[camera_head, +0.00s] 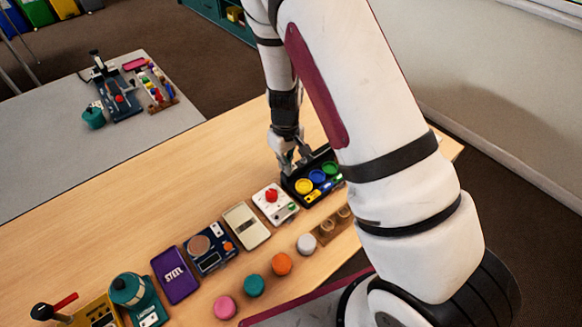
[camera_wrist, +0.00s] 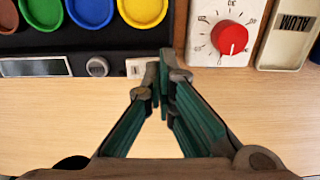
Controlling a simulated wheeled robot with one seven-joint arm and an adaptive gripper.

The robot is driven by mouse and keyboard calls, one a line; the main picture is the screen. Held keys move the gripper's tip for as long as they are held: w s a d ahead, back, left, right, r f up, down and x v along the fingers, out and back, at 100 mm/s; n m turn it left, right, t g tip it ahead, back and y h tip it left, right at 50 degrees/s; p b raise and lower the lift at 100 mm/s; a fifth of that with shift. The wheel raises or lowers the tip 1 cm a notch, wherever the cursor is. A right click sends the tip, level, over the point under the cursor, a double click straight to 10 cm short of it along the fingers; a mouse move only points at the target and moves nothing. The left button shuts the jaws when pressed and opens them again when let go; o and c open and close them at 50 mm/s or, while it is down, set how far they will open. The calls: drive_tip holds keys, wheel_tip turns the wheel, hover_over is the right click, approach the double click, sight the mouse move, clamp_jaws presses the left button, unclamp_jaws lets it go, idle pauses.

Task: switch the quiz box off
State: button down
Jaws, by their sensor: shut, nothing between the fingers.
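The quiz box (camera_head: 294,192) is a black case with large yellow, blue and green buttons at the right end of the row on the wooden table. My gripper (camera_head: 287,167) is at the box's far-left corner in the head view. In the wrist view my gripper (camera_wrist: 164,78) is shut and empty, its tips just right of the pale part; contact cannot be told.
A white box with a red dial (camera_wrist: 231,38) stands close beside the quiz box, then a beige ALUM case (camera_wrist: 287,42). A purple STEEL case (camera_head: 175,274), a scale and coloured pucks lie farther left. Bare tabletop (camera_head: 180,170) lies behind the row.

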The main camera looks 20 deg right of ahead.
drive_tip(key=shift+r+p, duration=1.8)
drive_tip(key=shift+r, duration=1.75)
drive_tip(key=s+a+r+m+t+y, duration=0.1)
drive_tip(key=s+r, duration=0.4)
drive_tip(key=r, duration=0.6)
drive_tip(key=s+a+r+m+t+y, duration=0.1)
drive_tip(key=s+r, duration=0.3)
drive_tip(key=r, duration=0.7)
drive_tip(key=s+d+r+t+h, duration=0.1)
drive_tip(key=s+r, duration=0.4)
drive_tip(key=s, duration=0.3)
drive_tip(key=s+d+r+m+t+h, duration=0.1)
drive_tip(key=s+r, duration=0.3)
drive_tip(key=s, duration=0.5)
drive_tip(key=shift+s+d+r+m+t, duration=0.15)
drive_tip(key=shift+s+r+m+t, duration=0.15)
drive_tip(key=shift+r+t, duration=0.15)
drive_tip(key=shift+w, duration=0.1)
